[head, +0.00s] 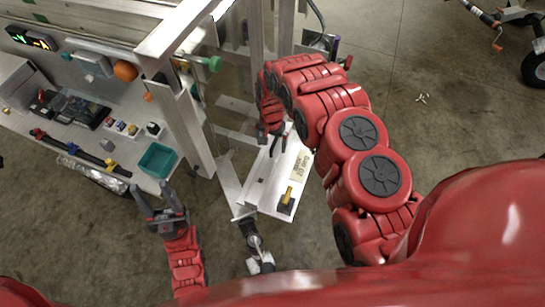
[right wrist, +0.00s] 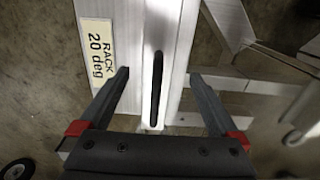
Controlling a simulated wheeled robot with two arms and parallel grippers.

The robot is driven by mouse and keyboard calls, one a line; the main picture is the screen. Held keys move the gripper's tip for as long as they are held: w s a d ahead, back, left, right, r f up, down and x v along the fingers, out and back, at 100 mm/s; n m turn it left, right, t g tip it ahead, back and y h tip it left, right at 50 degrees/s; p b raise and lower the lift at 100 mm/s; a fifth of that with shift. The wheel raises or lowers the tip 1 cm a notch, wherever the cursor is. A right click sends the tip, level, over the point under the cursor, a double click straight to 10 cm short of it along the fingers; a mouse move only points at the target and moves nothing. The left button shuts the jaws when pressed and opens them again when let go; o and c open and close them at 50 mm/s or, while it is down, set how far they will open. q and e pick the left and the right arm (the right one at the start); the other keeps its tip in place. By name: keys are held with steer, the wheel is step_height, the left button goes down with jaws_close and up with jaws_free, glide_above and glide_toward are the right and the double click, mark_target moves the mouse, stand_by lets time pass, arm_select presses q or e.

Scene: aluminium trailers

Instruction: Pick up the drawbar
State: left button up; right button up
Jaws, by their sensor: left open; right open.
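A grey metal bar with a coupler-like end (head: 252,238) sits low in front of the aluminium frame in the head view; it looks like the drawbar, but I cannot be sure. My right gripper (head: 278,145) is open over a pale rack (head: 262,190) labelled "RACK 20 deg". In the right wrist view the open fingers (right wrist: 159,74) are on either side of a narrow dark strip (right wrist: 156,88) on the rack; I cannot tell if it is a slot or a bar. My left gripper (head: 152,190) is open and empty beside the workbench's near edge.
The workbench (head: 125,155) at left holds a teal bin (head: 157,160), a black-and-red bar (head: 80,152) and small parts. Aluminium posts (head: 185,120) stand between the bench and rack. A yellow-topped block (head: 287,200) sits on the rack. Concrete floor at right is mostly clear.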

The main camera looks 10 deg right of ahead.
steer(key=shift+f, duration=1.05)
steer(key=shift+d+f+p, duration=0.1)
steer(key=shift+f+p, duration=0.45)
steer(key=shift+f, duration=1.95)
jaws_close()
